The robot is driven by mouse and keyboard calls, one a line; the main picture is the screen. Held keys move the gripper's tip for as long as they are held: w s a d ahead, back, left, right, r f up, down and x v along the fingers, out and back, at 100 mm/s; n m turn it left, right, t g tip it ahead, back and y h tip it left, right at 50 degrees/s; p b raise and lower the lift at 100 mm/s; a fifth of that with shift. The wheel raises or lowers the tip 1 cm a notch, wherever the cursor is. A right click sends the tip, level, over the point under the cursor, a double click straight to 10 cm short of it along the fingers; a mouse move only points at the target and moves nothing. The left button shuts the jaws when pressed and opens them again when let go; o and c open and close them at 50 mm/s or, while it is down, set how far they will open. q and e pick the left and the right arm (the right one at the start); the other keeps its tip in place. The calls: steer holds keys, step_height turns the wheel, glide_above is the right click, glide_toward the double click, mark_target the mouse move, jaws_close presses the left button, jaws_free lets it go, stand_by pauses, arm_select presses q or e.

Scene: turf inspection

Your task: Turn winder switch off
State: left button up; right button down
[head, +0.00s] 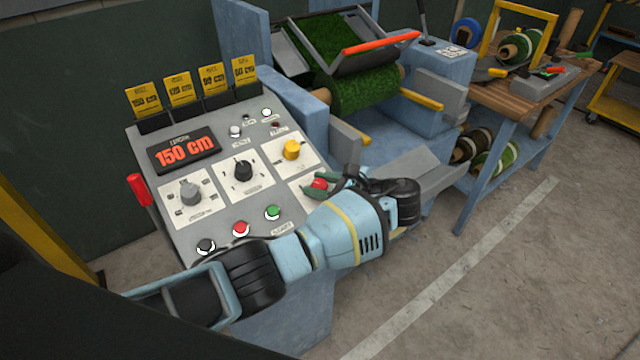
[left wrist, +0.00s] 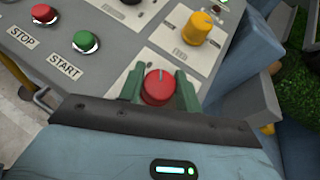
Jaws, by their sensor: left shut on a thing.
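A red rotary knob (head: 319,183) sits on a white plate at the lower right of the grey control panel (head: 255,208). In the left wrist view the red knob (left wrist: 157,87) has a pale mark on its top, pointing roughly away from the gripper. My left gripper (head: 320,187) is shut on this knob, with its green fingers on either side of it in the left wrist view (left wrist: 158,88). The plate's label is hidden by the gripper, so I cannot read whether this is the winder switch. My right gripper is not in view.
A yellow knob (head: 291,150), a black knob (head: 243,170) and a grey knob (head: 190,193) are close by. Red (head: 241,229) and green (head: 273,212) buttons sit left of my gripper. A turf machine (head: 365,90) stands behind.

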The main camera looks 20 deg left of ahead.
arm_select(q)
steer(key=shift+n+g, duration=0.6)
steer(key=shift+g, duration=0.1)
steer(key=shift+n, duration=0.3)
steer(key=o, duration=1)
steer(key=shift+c, duration=0.2)
